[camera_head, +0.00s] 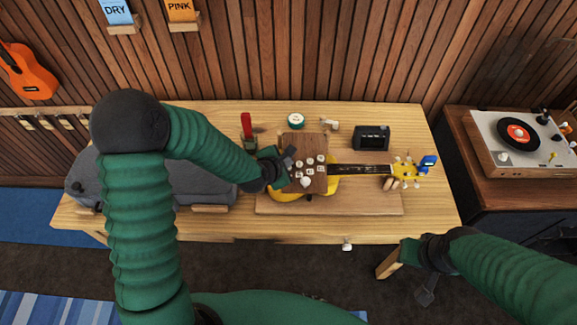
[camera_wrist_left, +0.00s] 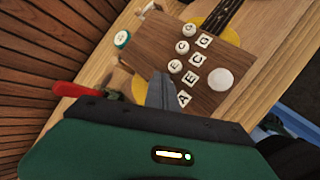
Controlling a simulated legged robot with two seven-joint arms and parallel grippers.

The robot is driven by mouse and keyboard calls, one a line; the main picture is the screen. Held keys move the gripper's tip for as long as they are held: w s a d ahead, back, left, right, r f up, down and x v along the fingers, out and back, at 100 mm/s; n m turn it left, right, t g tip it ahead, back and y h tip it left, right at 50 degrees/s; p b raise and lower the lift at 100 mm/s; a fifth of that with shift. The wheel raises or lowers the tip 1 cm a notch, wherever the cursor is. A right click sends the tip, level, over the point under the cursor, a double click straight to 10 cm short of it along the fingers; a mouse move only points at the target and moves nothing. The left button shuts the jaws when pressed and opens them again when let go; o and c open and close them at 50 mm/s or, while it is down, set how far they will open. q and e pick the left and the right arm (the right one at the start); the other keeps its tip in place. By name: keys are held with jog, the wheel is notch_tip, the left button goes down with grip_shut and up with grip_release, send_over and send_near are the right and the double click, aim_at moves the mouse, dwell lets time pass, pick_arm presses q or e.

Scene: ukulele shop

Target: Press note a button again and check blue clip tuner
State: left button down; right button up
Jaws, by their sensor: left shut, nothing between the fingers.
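A brown wooden button box (camera_head: 304,143) sits over the body of a yellow ukulele (camera_head: 345,184) on the bench. In the left wrist view the box (camera_wrist_left: 160,45) shows round note buttons beside square tiles lettered G, C, E and A (camera_wrist_left: 183,98), plus a larger plain white button (camera_wrist_left: 221,79). My left gripper (camera_head: 290,160) is shut and empty, its tip (camera_wrist_left: 161,88) over the A end of the button row. It hides the round A button, so contact cannot be told. The blue clip tuner (camera_head: 428,161) is on the headstock; its display is unreadable. My right gripper (camera_head: 427,290) hangs low at the right.
A dark box (camera_head: 371,138), a green-and-white round tin (camera_head: 296,120) and a red-handled tool (camera_head: 247,125) stand behind the ukulele. A grey case (camera_head: 200,182) lies at the bench's left. A turntable (camera_head: 520,140) stands on a separate cabinet at the right.

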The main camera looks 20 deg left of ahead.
pick_arm(q)
jog(key=shift+f+b, duration=0.45)
jog(key=shift+f, duration=0.1)
dwell(0.5)
jog(key=shift+r, duration=0.15)
jog(key=shift+r+p, duration=0.85)
jog(key=shift+p, duration=0.05)
jog(key=shift+r, duration=0.1)
notch_tip(320, 180, up, 5)
jog(key=p, duration=0.4)
dwell(0.5)
